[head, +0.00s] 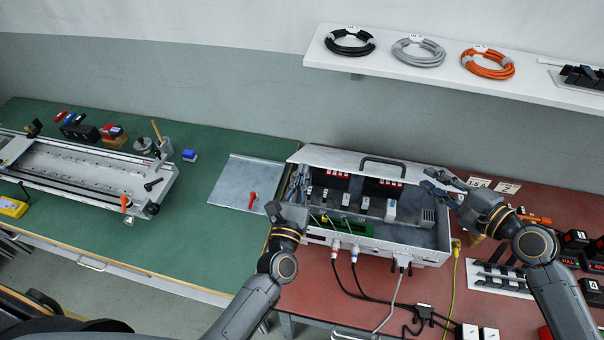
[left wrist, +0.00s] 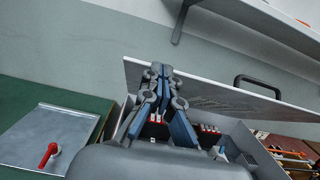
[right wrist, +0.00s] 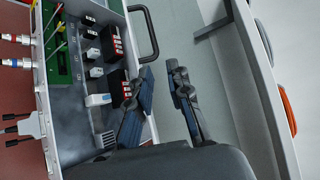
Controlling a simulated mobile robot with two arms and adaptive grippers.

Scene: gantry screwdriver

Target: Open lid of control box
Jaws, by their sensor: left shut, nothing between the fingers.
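The grey control box (head: 408,246) stands on the red bench, its inside with switches and a green board exposed. Its lid (head: 330,158) is raised along the back edge, with a black handle (head: 383,160) on its outer side. The left wrist view shows the lid's inner face (left wrist: 200,93). My left gripper (head: 273,208) is shut and empty, at the box's left side; its fingers (left wrist: 162,70) overlap the lid's left part in its wrist view. My right gripper (head: 429,181) is open and empty near the lid's right end; its spread fingertips show in the right wrist view (right wrist: 161,68).
Cables (head: 352,282) hang from the box's front. A shelf (head: 440,72) with coiled cables is on the wall above. A metal plate with a red knob (head: 252,196) lies left on the green bench. Black devices and a white rack (head: 500,280) stand right.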

